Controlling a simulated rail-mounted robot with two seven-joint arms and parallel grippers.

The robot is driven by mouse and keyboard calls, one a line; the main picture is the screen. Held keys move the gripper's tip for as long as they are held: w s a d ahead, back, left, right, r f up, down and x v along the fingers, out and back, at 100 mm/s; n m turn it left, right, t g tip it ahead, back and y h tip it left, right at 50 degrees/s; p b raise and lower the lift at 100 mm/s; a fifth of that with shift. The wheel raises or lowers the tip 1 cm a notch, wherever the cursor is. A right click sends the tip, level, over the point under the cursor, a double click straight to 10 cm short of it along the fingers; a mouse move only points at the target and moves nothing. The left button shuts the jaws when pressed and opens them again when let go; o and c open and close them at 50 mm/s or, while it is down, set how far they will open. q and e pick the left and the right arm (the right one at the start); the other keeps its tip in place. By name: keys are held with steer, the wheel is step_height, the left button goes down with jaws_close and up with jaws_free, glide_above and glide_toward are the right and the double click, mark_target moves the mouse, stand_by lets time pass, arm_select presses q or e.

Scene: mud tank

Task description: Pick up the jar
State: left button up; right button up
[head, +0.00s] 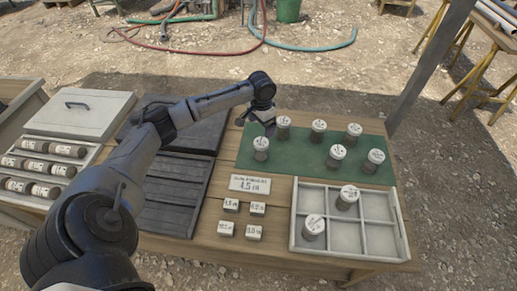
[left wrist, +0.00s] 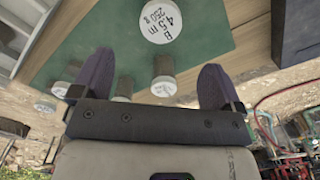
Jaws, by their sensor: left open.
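Several grey jars with white labelled lids stand upright on a green mat (head: 310,166). The front left jar (head: 261,149) is close below my left gripper (head: 257,122), and another jar (head: 283,127) stands just right of it. My left gripper is open and empty, above the mat's back left corner. In the left wrist view my spread fingers (left wrist: 155,76) show, with a large jar lid (left wrist: 162,20) reading "B 4.5 m 250 g" beyond them. A smaller jar (left wrist: 163,76) shows between the fingers. My right gripper is out of view.
A pale divided tray (head: 296,224) holds two jars at the front right. Small label blocks (head: 231,204) and a "4.5 m" sign (head: 250,184) lie on the wooden table. Dark slatted panels (head: 170,190) and a rack of jars (head: 40,167) are at left.

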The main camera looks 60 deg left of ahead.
mark_target(261, 142)
arm_select(q)
step_height(261, 142, down, 7)
steer(key=shift+b, duration=0.85)
steer(key=shift+f, duration=0.6)
steer(key=shift+f+b, duration=0.3)
steer(key=shift+f, duration=0.1)
step_height(261, 142, down, 4)
steer(key=shift+a+f+b, duration=0.1)
steer(key=shift+f+b, duration=0.1)
steer(key=shift+b, duration=0.65)
steer(key=shift+w, duration=0.1)
steer(key=shift+c, duration=1.2)
steer(key=c, duration=0.7)
steer(key=shift+r, duration=0.1)
steer(key=shift+c, duration=1)
